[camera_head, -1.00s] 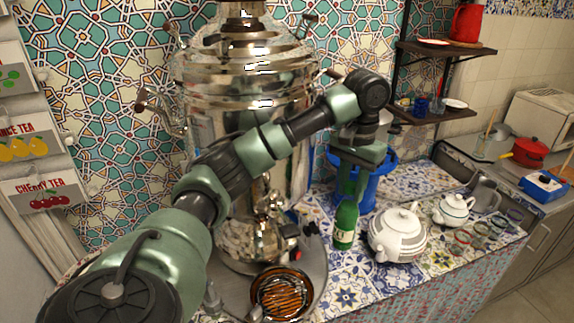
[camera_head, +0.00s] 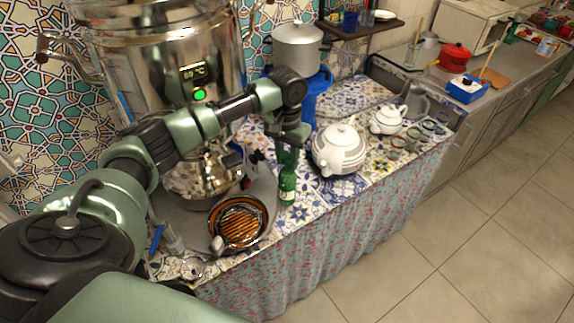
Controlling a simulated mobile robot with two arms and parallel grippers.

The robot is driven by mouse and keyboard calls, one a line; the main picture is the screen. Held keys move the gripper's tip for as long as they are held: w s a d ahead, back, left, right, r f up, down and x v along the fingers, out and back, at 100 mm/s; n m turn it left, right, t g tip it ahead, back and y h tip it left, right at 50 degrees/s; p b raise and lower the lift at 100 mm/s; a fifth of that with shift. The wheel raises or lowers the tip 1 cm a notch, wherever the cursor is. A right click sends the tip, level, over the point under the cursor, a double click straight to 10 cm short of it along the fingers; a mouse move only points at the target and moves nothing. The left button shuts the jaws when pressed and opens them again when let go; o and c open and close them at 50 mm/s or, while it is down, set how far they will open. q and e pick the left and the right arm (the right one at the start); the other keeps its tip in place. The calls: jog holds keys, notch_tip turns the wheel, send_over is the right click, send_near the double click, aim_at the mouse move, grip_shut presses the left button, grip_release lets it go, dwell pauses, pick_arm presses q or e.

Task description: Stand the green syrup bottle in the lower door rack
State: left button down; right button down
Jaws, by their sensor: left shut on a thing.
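The green syrup bottle (camera_head: 287,188) is upright, with a pale label low on its side. My left gripper (camera_head: 288,152) comes down from above and is shut on its upper part, which the fingers partly hide. The bottle shows over the patterned tiled counter (camera_head: 312,212), left of the large white teapot (camera_head: 340,152) and right of the round grill. I cannot tell whether its base touches the counter. My right gripper is not in view. No door rack shows in this view.
A large samovar (camera_head: 165,70) stands behind my left arm. The round grill (camera_head: 238,225) is near the counter's front edge. A smaller white teapot (camera_head: 387,119) and several glasses stand right. A metal pot (camera_head: 298,48) is behind. Tiled floor (camera_head: 460,240) is clear at right.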

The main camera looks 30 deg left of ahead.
aim_at(287, 168)
pick_arm(q)
jog(key=shift+f, duration=1.65)
jog(key=c, duration=1.1)
grip_release()
jog(key=shift+f, duration=0.1)
